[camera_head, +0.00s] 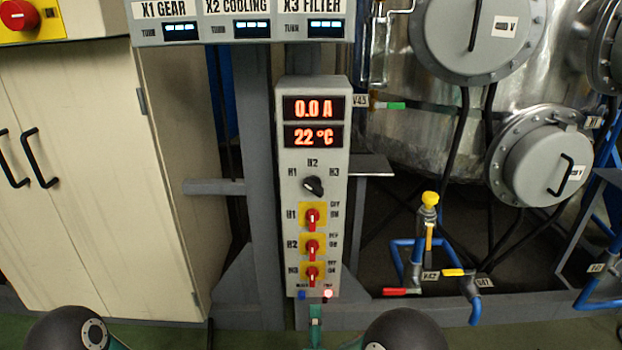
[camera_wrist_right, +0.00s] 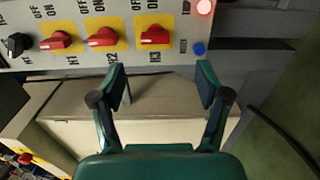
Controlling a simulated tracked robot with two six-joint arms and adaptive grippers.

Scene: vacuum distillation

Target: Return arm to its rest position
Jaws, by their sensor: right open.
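My right gripper (camera_head: 316,318) shows at the bottom centre of the head view, just below the lower end of the grey control panel (camera_head: 296,165). In the right wrist view my right gripper (camera_wrist_right: 162,88) is open, with nothing between its two green fingers. The panel (camera_wrist_right: 212,30) lies ahead of the fingertips there, with the H3 switch (camera_wrist_right: 155,35) nearest, and the picture is turned sideways. Whether the fingers touch the panel cannot be told, but a gap shows in the wrist view. My left gripper is not in view.
The panel reads 0.0 A and 22 °C; its red lamp (camera_head: 328,293) is lit beside a blue button (camera_head: 302,295). A beige cabinet (camera_head: 95,180) stands left. A steel vessel (camera_head: 420,140) and blue pipes with a yellow-topped valve (camera_head: 430,200) stand right.

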